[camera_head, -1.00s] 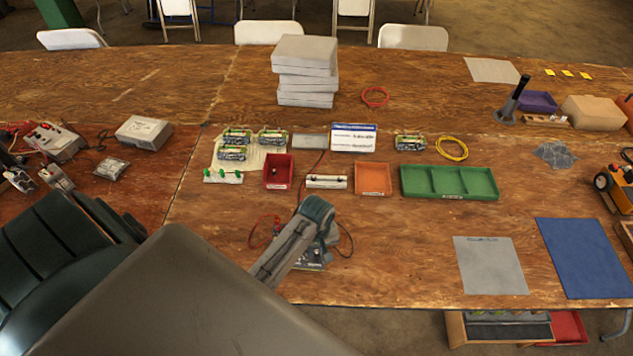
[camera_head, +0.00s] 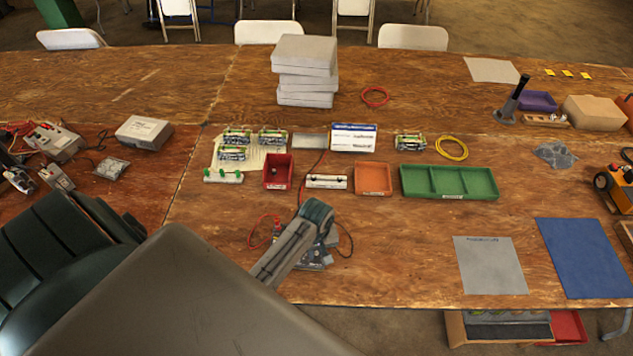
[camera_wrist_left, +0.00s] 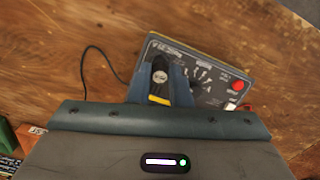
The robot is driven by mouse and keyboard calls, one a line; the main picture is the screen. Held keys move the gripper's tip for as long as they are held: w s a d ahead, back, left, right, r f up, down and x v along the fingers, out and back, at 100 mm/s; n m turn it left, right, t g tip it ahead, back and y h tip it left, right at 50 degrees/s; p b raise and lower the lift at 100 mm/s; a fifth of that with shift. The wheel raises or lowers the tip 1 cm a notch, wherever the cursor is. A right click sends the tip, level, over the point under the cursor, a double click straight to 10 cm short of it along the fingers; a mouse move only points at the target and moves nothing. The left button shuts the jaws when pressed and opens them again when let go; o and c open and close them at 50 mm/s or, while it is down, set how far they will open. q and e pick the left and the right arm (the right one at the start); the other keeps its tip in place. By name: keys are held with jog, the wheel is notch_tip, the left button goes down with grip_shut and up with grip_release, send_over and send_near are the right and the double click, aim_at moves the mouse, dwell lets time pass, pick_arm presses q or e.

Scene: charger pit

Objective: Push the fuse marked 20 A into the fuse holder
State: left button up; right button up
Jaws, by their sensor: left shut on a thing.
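My left gripper (camera_wrist_left: 160,85) is shut on a small dark piece (camera_wrist_left: 160,70) with a pale mark and a yellow band at its near end. I cannot tell whether it is the 20 A fuse; no rating is readable. In the head view my left wrist hides the fingertips. They are over a grey test meter (camera_wrist_left: 215,78) with a dial and red button, partly visible in the head view (camera_head: 318,262). A pale block (camera_head: 326,182) with small dark parts, possibly the fuse holder, lies behind my wrist, between two trays. My right gripper is not in view.
A red tray (camera_head: 277,182) and an orange tray (camera_head: 373,180) flank the pale block. A green divided tray (camera_head: 448,182) is right of them. A printed card (camera_head: 353,138) stands behind. Red and black leads lie around the meter. Bare wood is free right of the meter.

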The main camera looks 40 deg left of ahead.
aim_at(316, 254)
pick_arm(q)
jog(key=shift+f, duration=0.3)
dwell(1.0)
jog(key=o, duration=0.9)
jog(key=shift+c, duration=0.2)
jog(key=shift+o, duration=1)
jog(key=shift+r, duration=0.1)
jog(key=shift+r, duration=3.7)
